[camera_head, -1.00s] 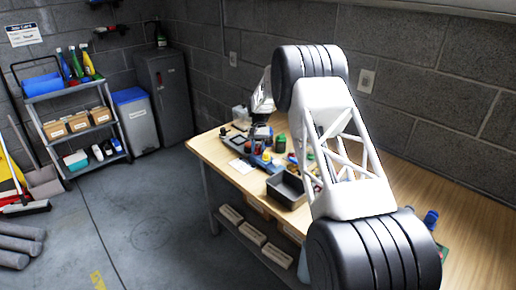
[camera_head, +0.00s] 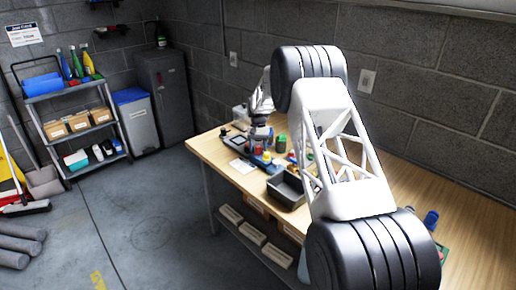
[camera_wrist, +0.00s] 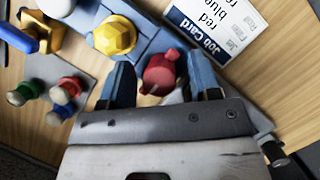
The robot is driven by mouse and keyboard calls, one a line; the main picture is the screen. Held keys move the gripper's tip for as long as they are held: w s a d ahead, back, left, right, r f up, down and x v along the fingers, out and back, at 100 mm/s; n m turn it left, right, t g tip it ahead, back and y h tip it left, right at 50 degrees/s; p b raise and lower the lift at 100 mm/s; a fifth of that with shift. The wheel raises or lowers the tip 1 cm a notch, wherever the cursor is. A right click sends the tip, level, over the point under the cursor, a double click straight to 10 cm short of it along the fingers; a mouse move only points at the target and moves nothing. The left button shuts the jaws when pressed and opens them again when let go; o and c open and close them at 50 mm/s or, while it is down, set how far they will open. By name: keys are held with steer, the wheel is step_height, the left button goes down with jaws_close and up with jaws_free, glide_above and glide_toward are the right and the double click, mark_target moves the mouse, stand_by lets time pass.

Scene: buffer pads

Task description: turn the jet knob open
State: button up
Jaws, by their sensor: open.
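A red knob (camera_wrist: 160,74) stands between the two blue fingers of my gripper (camera_wrist: 159,82) in the wrist view. The fingers are apart, one on each side, with some space visible at the left. A yellow knob (camera_wrist: 114,36) sits on a blue base (camera_wrist: 150,42) just beyond the left finger. No label shows which knob is the jet knob. In the head view my gripper (camera_head: 260,136) is small, over the cluttered part of the bench, and the red knob cannot be made out clearly beneath it.
A white job card (camera_wrist: 212,28) lies beyond the right finger. Small green and red knobs (camera_wrist: 62,92) stand on a grey plate at the left. In the head view a dark open bin (camera_head: 287,190) sits on the wooden bench (camera_head: 213,150), nearer than the knobs.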

steer(key=shift+r, duration=0.1)
steer(key=v, duration=0.7)
steer(key=shift+w+r, duration=0.2)
steer(key=shift+r, duration=0.05)
steer(key=shift+r, duration=0.1)
steer(key=s+d+r+t, duration=0.1)
steer(key=s+d+r, duration=0.3)
steer(key=s+r, duration=0.35)
steer(key=s+d+r+t, duration=0.1)
steer(key=s+d+r, duration=0.3)
steer(key=s+r, duration=0.3)
steer(key=s+d+r+t, duration=0.1)
steer(key=s+d+r, duration=0.3)
steer(key=s, duration=0.5)
steer(key=s+d+r+t, duration=0.1)
steer(key=s+d+r, duration=0.2)
steer(key=s+r, duration=0.45)
steer(key=s+d+f+t, duration=0.1)
steer(key=s+d+f, duration=0.1)
steer(key=s, duration=1.1)
steer(key=s+d+f+t, duration=0.1)
steer(key=s+d+f, duration=0.1)
steer(key=s, duration=1.1)
steer(key=s+d+f+t, duration=0.1)
steer(key=s+d+f, duration=0.1)
steer(key=s, duration=1.1)
steer(key=shift+d, duration=0.5)
